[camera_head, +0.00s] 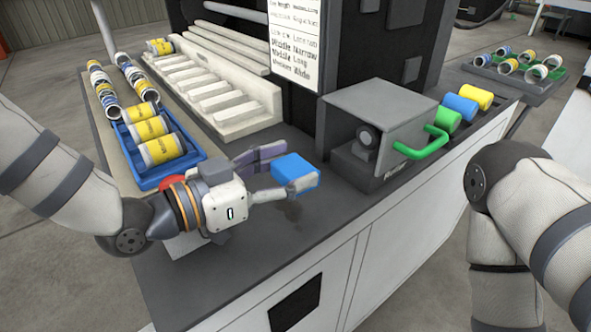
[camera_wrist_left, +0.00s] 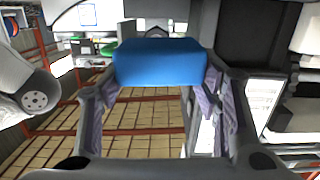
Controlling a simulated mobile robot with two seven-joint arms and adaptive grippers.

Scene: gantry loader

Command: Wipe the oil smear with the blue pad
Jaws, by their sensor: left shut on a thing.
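The blue pad (camera_head: 293,169) is between the fingers of my left gripper (camera_head: 289,171), which is shut on it. The pad also shows in the left wrist view (camera_wrist_left: 160,62), across the top between the two fingers. A faint dark smear (camera_head: 293,211) shows on the worktop just below the gripper's near finger. My right arm shows at the right, but its gripper is out of view.
The grey box (camera_head: 385,115) with a green handle (camera_head: 424,145) stands right of the pad. A blue tray (camera_head: 178,172) of yellow cans is at the left, with a red round thing (camera_head: 172,181) near my wrist. The worktop's front strip is clear.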

